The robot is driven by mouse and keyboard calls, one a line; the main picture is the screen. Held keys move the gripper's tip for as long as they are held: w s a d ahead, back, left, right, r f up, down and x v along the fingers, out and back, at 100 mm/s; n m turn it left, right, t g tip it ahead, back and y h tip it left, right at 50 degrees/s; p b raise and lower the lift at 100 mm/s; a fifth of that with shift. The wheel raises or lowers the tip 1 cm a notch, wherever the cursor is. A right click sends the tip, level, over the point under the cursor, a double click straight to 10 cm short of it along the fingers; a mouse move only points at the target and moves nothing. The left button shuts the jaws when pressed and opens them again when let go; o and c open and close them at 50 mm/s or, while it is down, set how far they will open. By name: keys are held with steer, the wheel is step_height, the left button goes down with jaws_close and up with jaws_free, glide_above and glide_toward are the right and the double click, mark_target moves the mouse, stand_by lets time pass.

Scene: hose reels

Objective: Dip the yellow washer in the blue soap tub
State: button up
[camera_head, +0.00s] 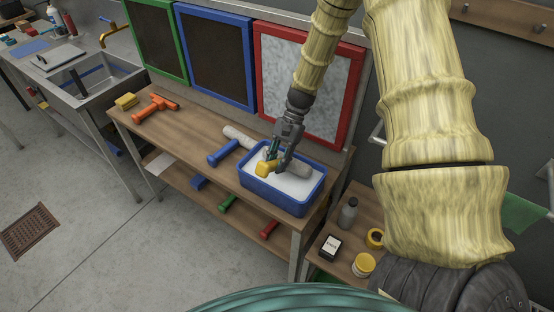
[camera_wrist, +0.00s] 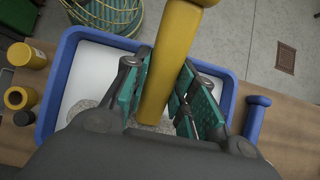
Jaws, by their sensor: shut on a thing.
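The yellow washer has a thick yellow handle (camera_head: 266,168) and a grey fluffy head (camera_head: 299,170). The blue soap tub (camera_head: 277,196) stands on the wooden bench and holds a white surface. My gripper (camera_head: 275,157) is over the tub, shut on the washer's handle. In the wrist view the handle (camera_wrist: 170,62) passes between the green finger pads of my gripper (camera_wrist: 165,95). The head (camera_wrist: 152,126) is partly hidden there behind the fingers. I cannot tell how deep the head sits in the white surface.
A blue washer (camera_head: 225,153) lies left of the tub, close to it. An orange squeegee (camera_head: 155,107) and yellow sponge (camera_head: 126,101) lie farther left. Red, blue and green framed panels stand behind the bench. A small table (camera_head: 334,266) at right carries a bottle and jars.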

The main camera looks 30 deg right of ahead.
mark_target(277, 160)
steer(key=shift+f+b, duration=0.8)
steer(key=shift+f, duration=1.35)
steer(key=shift+r, duration=0.1)
steer(key=shift+r+p, duration=3.85)
steer(key=shift+r, duration=1.1)
steer(key=shift+r+p, duration=1.45)
steer(key=shift+r, duration=0.55)
